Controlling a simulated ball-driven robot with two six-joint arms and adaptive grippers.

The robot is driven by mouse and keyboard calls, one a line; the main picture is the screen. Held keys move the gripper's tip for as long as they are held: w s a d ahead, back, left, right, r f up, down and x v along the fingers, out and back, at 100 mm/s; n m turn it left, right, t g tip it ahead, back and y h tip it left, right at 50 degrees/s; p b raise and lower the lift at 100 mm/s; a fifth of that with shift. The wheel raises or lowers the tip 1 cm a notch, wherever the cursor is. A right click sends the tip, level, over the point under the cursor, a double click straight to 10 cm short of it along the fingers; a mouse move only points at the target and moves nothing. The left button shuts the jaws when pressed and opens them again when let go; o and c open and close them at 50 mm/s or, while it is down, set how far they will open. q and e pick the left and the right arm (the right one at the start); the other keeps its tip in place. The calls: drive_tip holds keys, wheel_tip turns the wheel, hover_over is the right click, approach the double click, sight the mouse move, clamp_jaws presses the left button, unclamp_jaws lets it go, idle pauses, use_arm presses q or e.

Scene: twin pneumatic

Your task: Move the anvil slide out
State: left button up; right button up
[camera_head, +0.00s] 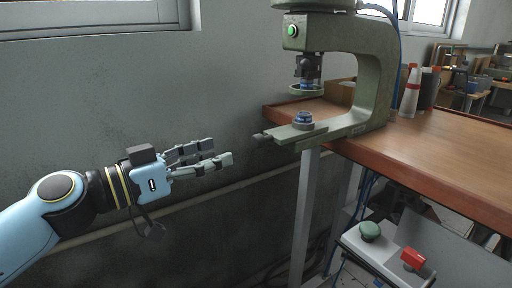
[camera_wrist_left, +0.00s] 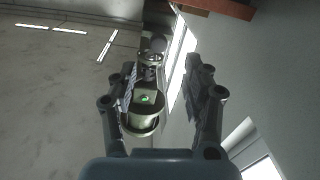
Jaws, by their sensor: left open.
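The anvil slide (camera_head: 283,133) is a flat greenish-grey bar at the foot of the C-shaped press (camera_head: 376,65). Its dark knob (camera_head: 260,138) points left, past the table's edge. A small blue round anvil (camera_head: 303,119) sits on top, below the press's upper tool (camera_head: 307,84). My left gripper (camera_head: 222,150) is open and empty, left of the knob and apart from it, with its fingers pointing right. In the left wrist view, my open fingers (camera_wrist_left: 162,78) frame part of the press with its green light (camera_wrist_left: 145,98); I cannot make out the slide there. My right gripper is not in view.
The press stands on a wooden table (camera_head: 440,140) with bottles (camera_head: 411,92) behind it. A grey table leg (camera_head: 306,215) stands below the slide. Lower right is a pale box with a green button (camera_head: 370,230) and a red one (camera_head: 413,258). A wall is behind my gripper.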

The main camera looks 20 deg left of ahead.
sight(255, 144)
use_arm(q)
drive_tip(key=p+x, duration=0.2)
drive_tip(key=x, duration=0.7)
drive_tip(key=shift+d, duration=0.1)
drive_tip(key=shift+w+d, duration=0.35)
drive_tip(key=shift+w, duration=0.1)
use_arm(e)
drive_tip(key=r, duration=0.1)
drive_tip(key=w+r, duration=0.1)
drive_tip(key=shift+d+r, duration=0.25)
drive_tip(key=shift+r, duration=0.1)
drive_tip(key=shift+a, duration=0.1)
use_arm(q)
drive_tip(key=c, duration=0.4)
clamp_jaws()
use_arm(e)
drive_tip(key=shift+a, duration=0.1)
